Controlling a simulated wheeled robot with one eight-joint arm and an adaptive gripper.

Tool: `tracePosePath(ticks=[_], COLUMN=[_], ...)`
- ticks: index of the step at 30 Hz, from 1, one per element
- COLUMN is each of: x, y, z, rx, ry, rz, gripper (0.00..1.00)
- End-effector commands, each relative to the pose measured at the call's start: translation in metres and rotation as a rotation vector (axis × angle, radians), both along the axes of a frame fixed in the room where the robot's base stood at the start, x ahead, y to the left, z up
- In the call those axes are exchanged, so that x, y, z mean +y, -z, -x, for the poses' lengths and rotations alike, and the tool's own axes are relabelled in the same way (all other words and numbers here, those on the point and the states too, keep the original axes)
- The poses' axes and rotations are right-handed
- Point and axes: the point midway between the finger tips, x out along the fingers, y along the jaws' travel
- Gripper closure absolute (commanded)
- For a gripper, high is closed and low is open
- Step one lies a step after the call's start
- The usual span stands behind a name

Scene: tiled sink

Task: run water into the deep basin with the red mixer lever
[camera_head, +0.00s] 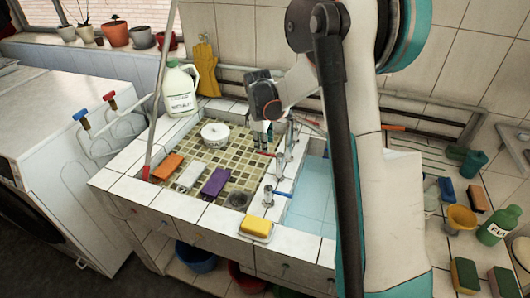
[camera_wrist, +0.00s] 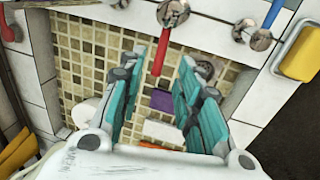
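The red mixer lever (camera_head: 264,153) sticks out from the ledge between the two basins, over the tiled shallow basin (camera_head: 240,172). In the wrist view the red lever (camera_wrist: 160,54) points down the picture from its chrome body, between my fingertips. My gripper (camera_wrist: 163,62) is open, with one teal finger on each side of the lever; I cannot tell if either touches it. In the head view my gripper (camera_head: 262,138) hangs just above the lever. The deep basin (camera_head: 314,190), light blue inside, is partly hidden by my arm. Its spout and any water are not clear.
A blue lever (camera_head: 282,193) stands nearer on the same ledge. A yellow sponge (camera_head: 256,226) lies on the front rim. Orange, white and purple (camera_head: 215,182) blocks and a white round tub (camera_head: 215,134) sit in the shallow basin. A white jug (camera_head: 180,92) stands behind.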

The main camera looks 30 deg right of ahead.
Motion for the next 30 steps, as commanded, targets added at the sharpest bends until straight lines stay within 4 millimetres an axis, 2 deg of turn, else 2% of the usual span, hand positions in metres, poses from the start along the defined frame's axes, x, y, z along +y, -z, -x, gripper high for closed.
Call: tracePosePath(ticks=[1, 3, 9, 20, 21, 25, 30], x=[-0.002, -0.003, -0.006, -0.006, -0.006, -0.006, -0.006], y=[0.012, 0.022, 0.042, 0.046, 0.046, 0.046, 0.046], z=[-0.002, -0.003, -0.006, -0.007, -0.007, -0.007, -0.007], rx=[0.000, 0.000, 0.000, 0.000, 0.000, 0.000, 0.000], ry=[0.001, 0.001, 0.000, 0.000, 0.000, 0.000, 0.000], rz=[0.000, 0.000, 0.000, 0.000, 0.000, 0.000, 0.000], gripper=[0.69, 0.69, 0.69, 0.69, 0.71, 1.00, 1.00])
